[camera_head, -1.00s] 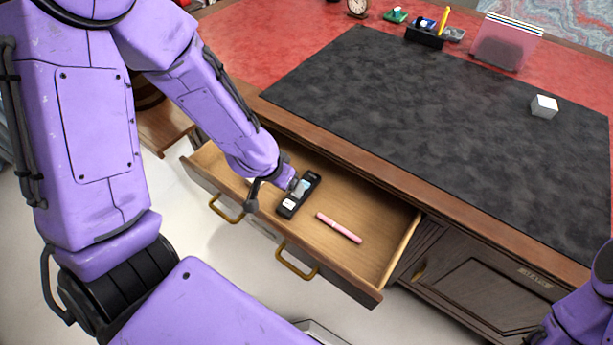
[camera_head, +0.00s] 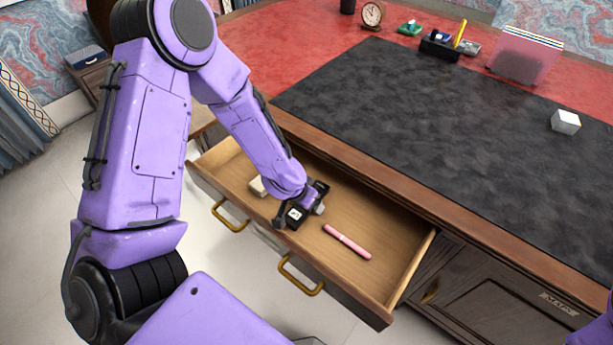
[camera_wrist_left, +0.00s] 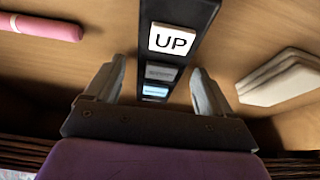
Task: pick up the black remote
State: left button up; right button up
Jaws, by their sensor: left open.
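The black remote (camera_head: 294,215) lies in the open drawer, partly covered by my left gripper (camera_head: 300,211) in the head view. In the left wrist view the remote (camera_wrist_left: 178,15) runs lengthwise between the two fingers, with a white "UP" label and smaller light panels. My left gripper (camera_wrist_left: 160,75) is open. Its fingers stand on either side of the remote, with a visible gap on each side. I cannot tell the exact height of the fingertips over the drawer floor. My right gripper is out of view.
A pink pen (camera_head: 347,241) lies in the drawer (camera_head: 385,235) to the right of the remote. A cream block (camera_head: 258,187) lies to its left and shows in the wrist view (camera_wrist_left: 282,78). The drawer walls and the desk edge (camera_head: 400,195) surround the arm.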

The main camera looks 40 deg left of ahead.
pick_arm(q)
jog(key=c, duration=1.2)
